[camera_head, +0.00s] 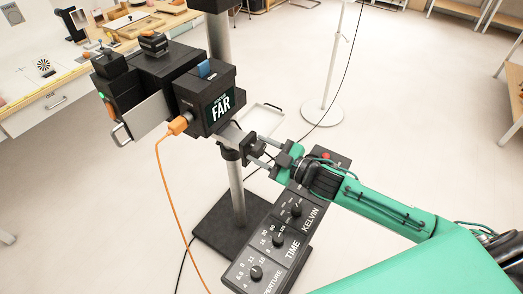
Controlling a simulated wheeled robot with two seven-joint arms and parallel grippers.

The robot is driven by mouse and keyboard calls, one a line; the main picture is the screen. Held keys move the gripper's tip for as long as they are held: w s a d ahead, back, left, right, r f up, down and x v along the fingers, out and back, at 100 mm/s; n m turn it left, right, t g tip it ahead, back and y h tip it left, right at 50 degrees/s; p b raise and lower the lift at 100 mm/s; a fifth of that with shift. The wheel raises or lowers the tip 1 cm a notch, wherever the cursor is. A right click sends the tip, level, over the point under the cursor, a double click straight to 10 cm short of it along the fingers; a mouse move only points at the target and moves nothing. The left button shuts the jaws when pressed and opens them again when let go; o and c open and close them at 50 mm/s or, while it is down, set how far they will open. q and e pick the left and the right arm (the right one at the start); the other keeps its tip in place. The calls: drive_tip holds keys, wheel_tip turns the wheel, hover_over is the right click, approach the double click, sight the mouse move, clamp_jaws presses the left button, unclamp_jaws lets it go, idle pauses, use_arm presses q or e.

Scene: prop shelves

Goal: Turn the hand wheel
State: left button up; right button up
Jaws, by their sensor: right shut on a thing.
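A black box-shaped device (160,75) with a "FAR" label stands on a grey column (236,190). My right gripper (257,148) reaches in from the right to the column just below the device. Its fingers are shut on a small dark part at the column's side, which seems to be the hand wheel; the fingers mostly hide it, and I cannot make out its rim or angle. My left gripper is not in view.
An orange cable (162,170) hangs from the device to the floor. A black panel with several dials (277,240) lies below my right arm. A white stand (323,112) is behind. A workbench (75,80) is at the left. Open floor lies around.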

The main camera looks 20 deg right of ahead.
drive_tip(key=n, duration=0.4)
drive_tip(key=shift+r+n, duration=0.1)
drive_tip(key=shift+n, duration=0.3)
idle(0.4)
drive_tip(key=o, duration=1)
drive_tip(key=shift+s+d+b, duration=0.4)
drive_tip(key=shift+b+v, duration=2)
drive_tip(key=shift+v, duration=4.3)
